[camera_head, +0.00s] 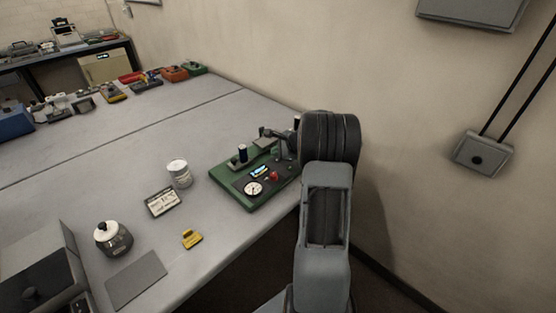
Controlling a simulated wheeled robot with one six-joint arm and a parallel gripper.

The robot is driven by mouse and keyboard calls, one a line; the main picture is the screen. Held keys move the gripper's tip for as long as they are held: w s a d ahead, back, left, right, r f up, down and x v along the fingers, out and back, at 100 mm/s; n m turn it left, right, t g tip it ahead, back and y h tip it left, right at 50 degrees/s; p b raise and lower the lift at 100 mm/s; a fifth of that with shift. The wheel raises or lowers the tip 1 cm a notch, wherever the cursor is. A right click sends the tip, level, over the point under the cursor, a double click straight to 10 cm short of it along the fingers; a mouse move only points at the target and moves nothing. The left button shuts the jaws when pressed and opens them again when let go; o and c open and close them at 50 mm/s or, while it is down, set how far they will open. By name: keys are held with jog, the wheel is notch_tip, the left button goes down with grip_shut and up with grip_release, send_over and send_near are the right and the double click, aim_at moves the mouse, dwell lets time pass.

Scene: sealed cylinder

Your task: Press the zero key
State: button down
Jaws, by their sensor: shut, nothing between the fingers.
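A green instrument (222,192) sits near the right edge of the grey table. No label is legible, so I cannot tell which control is the zero key. A dark blue cylinder (242,153) stands upright at the instrument's back left. My arm reaches up at the right, and my gripper (267,133) is over the back of the instrument, shut and empty. Its fingertips are small, and my wrist hides the instrument's right back corner.
A pale can (179,173), a framed card (163,202), a yellow object (192,239) and a dark jar (113,238) stand left of the instrument. A grey box (40,270) fills the front left. The wall is close on the right. The table's middle is clear.

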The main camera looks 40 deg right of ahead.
aim_at(277, 160)
jog(key=shift+f, duration=0.1)
jog(key=shift+f+b, duration=0.35)
jog(key=shift+b, duration=0.15)
jog(key=shift+f+b, duration=0.35)
jog(key=shift+b, duration=0.05)
dwell(0.6)
jog(key=shift+r, duration=0.1)
jog(key=shift+r+p, duration=0.55)
jog(key=shift+r, duration=0.2)
jog(key=shift+r+p, duration=1.8)
jog(key=shift+r, duration=0.7)
